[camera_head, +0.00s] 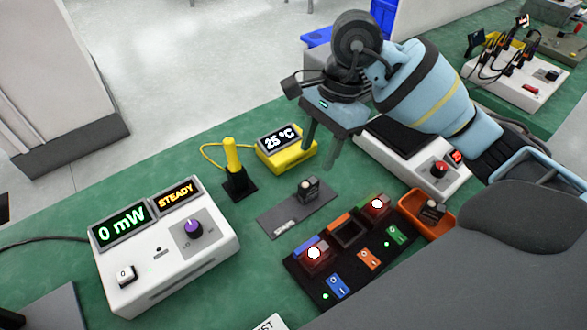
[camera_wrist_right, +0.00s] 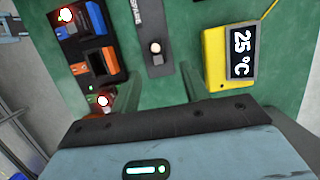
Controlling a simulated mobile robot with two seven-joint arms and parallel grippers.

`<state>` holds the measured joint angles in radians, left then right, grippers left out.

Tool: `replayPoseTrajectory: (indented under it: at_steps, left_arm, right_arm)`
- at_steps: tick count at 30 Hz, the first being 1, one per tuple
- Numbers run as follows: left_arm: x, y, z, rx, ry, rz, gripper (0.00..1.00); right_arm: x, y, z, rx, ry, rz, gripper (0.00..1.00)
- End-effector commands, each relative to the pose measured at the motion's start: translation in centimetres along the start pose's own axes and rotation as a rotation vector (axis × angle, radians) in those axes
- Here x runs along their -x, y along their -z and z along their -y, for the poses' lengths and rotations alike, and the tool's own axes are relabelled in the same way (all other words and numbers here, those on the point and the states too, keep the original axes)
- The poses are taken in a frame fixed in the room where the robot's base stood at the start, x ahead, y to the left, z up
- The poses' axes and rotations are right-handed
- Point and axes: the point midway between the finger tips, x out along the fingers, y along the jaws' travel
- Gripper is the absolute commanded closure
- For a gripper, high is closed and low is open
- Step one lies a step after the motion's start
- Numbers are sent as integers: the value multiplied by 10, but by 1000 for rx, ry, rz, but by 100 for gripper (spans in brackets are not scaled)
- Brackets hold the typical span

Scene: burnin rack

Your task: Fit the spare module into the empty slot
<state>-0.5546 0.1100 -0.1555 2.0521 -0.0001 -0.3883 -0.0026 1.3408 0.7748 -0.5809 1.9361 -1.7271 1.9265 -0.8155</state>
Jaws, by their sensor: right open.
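The spare module (camera_head: 308,189), a small dark block with a pale round top, stands on a dark grey plate (camera_head: 280,222). It also shows in the right wrist view (camera_wrist_right: 155,48). The black rack (camera_head: 318,277) in front of it holds two modules with glowing tops, a blue-marked one (camera_head: 314,254) and a green-marked one (camera_head: 376,204). Between them is the orange-marked empty slot (camera_head: 348,234), also in the right wrist view (camera_wrist_right: 97,62). My right gripper (camera_head: 321,148) is open and empty, above and behind the spare module, apart from it.
An orange bin (camera_head: 411,205) right of the rack holds another dark module (camera_head: 432,211). A yellow 25 °C meter (camera_head: 291,158) and a yellow tool in a black stand (camera_head: 238,185) are behind. A white 0 mW STEADY box (camera_head: 160,270) stands left.

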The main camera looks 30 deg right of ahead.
Motion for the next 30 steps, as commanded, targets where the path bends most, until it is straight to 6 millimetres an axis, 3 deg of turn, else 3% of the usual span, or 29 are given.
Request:
replayPoseTrajectory:
  at_steps: [6, 13, 20, 30]
  left_arm:
    - [2, -8, -1, 1, -1, 18, 43]
    - [4, -13, -2, 3, -2, 27, 43]
    - [3, -10, -2, 2, -2, 21, 43]
    - [1, -1, 0, 0, 0, 3, 43]
  right_arm:
    - [-2, 0, 0, 0, 0, 0, 55]
    - [-23, 0, 0, 1, -2, 2, 55]
    - [-31, 0, 0, 0, -1, 1, 55]
    - [-73, 2, -1, -1, -2, 2, 55]
